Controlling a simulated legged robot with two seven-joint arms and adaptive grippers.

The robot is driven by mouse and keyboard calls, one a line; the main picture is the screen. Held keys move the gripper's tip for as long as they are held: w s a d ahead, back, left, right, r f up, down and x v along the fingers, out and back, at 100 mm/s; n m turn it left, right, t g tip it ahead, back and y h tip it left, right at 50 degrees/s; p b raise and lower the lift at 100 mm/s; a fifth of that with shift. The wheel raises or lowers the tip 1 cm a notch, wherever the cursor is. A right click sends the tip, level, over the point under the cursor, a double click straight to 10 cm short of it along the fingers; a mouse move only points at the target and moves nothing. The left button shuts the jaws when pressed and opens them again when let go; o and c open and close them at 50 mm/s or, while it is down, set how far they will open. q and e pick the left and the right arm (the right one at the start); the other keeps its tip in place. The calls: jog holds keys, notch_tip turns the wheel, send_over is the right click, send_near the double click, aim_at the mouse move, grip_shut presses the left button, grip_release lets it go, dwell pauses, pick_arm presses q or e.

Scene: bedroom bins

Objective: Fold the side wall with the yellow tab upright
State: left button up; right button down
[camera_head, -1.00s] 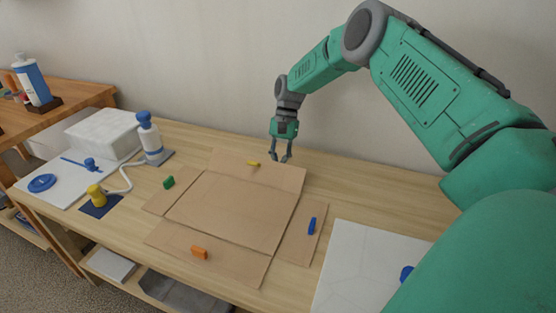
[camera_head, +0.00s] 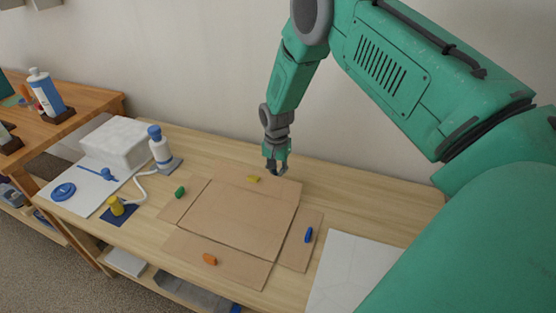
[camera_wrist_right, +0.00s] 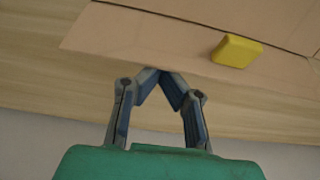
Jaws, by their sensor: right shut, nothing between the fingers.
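A flat cardboard box blank (camera_head: 243,212) lies open on the wooden table, its side walls spread outward. The far side wall (camera_head: 230,173) carries the yellow tab (camera_head: 253,179) and lies flat. My right gripper (camera_head: 276,172) is shut and empty at the outer edge of that wall, to the right of the yellow tab. In the right wrist view, the fingertips (camera_wrist_right: 162,72) meet at the wall's edge, and the yellow tab (camera_wrist_right: 236,50) sits up and to the right of them. Whether they touch the cardboard I cannot tell. My left gripper is not in view.
The other walls lie flat with a green tab (camera_head: 180,192), an orange tab (camera_head: 210,259) and a blue tab (camera_head: 309,235). A pump bottle (camera_head: 160,148) and a white block (camera_head: 117,143) stand at left. A white sheet (camera_head: 352,270) lies at right.

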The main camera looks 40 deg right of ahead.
jog(key=shift+s+a+r+t+h+p, duration=0.2)
jog(key=shift+a+h+p, duration=0.2)
jog(key=shift+h+p, duration=0.1)
jog(key=shift+s+a+r+t+h+p, duration=0.2)
jog(key=shift+a+h+p, duration=0.15)
jog(key=shift+h, duration=0.15)
jog(key=shift+s+a, duration=0.1)
jog(key=shift+a, duration=0.15)
jog(key=shift+a+p, duration=0.15)
jog(key=shift+p, duration=0.2)
jog(key=shift+f, duration=0.1)
jog(key=shift+p+v, duration=0.75)
jog(key=shift+v, duration=0.2)
